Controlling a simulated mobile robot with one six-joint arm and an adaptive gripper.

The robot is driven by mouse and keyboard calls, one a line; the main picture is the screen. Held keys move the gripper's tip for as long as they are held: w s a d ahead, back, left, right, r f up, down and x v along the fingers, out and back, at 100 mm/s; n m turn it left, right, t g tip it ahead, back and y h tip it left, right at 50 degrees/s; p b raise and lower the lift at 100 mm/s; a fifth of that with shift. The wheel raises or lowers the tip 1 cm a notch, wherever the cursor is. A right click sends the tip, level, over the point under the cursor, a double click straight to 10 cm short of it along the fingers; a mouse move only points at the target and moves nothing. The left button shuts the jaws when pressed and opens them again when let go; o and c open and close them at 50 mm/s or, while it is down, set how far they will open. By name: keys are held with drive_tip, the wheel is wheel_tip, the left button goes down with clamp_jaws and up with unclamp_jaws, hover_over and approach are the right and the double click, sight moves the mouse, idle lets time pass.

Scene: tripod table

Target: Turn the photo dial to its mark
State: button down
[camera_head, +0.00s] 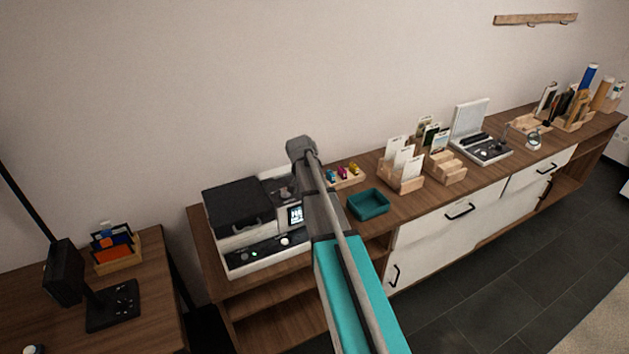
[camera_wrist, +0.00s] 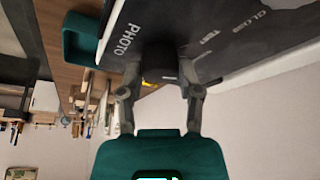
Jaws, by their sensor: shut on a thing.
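In the wrist view, the dark photo dial (camera_wrist: 160,62) sits on a dark panel (camera_wrist: 225,40) of the machine. My gripper (camera_wrist: 160,72) is shut on it, one finger on each side. A small yellow-orange mark shows at the dial's lower left. The white word PHOTO is printed to the dial's left; other words, one seemingly GLOSS, lie to the right. Which word the dial points at, I cannot tell. In the head view, the black and white printer (camera_head: 234,236) stands at the left end of the wooden cabinet, and my arm hides the dial and fingertips.
A teal tray (camera_head: 368,205) and a wooden holder with coloured bottles (camera_head: 344,177) stand right of the printer. Card racks (camera_head: 402,172) stand farther right. A side table (camera_head: 150,262) with a black stand is at the left. A wall rises close behind the cabinet.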

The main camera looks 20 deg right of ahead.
drive_tip(key=shift+s, duration=0.1)
drive_tip(key=shift+c, duration=1.4)
unclamp_jaws()
